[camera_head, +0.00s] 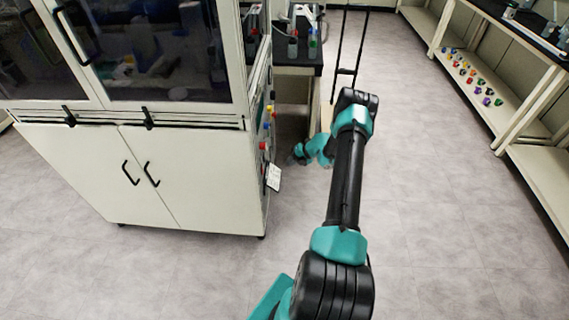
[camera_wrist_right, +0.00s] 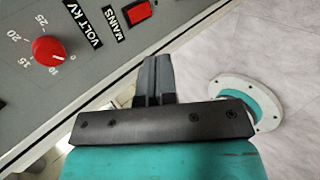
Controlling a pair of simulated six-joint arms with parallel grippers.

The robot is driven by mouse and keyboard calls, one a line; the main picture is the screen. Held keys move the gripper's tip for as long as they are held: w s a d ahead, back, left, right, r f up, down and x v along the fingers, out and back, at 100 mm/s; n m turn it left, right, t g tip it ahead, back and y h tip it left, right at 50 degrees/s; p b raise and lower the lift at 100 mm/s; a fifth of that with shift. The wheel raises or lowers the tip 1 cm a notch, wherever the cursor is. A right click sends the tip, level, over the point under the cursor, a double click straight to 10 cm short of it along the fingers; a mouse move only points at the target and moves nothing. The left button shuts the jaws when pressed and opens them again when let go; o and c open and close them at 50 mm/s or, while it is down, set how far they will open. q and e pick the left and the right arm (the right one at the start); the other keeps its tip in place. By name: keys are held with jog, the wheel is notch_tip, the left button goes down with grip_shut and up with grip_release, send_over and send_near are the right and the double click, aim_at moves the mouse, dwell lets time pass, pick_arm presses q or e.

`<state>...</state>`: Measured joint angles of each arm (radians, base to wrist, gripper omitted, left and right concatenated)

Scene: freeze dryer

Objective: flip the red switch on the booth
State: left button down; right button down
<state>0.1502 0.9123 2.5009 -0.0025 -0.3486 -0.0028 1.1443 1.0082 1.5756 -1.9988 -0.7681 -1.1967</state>
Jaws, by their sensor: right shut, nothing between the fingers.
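The booth (camera_head: 195,170) is a large white cabinet at the left of the head view, with its control panel on the right side, seen edge-on. In the right wrist view the red switch (camera_wrist_right: 138,13) sits on the grey panel under the label MAINS, at the top edge of the picture. My right gripper (camera_wrist_right: 153,65) is shut and empty. Its fingertips appear just below the switch in that view, and I see no contact. In the head view my right gripper (camera_head: 298,156) is small, beside the panel. My left gripper is not in view.
A round red dial (camera_wrist_right: 47,51) marked VOLT KV sits left of the switch. Coloured knobs (camera_head: 265,145) stick out from the booth's side. A dark-topped bench (camera_head: 300,60) stands behind; shelves (camera_head: 520,100) line the right. The floor between is clear.

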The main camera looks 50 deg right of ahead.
aim_at(262, 170)
jog(key=shift+f, duration=0.3)
jog(key=shift+f, duration=0.1)
jog(key=w+r+x, duration=0.1)
jog(key=x, duration=1.2)
jog(key=shift+a+r, duration=0.25)
jog(key=shift+a, duration=0.15)
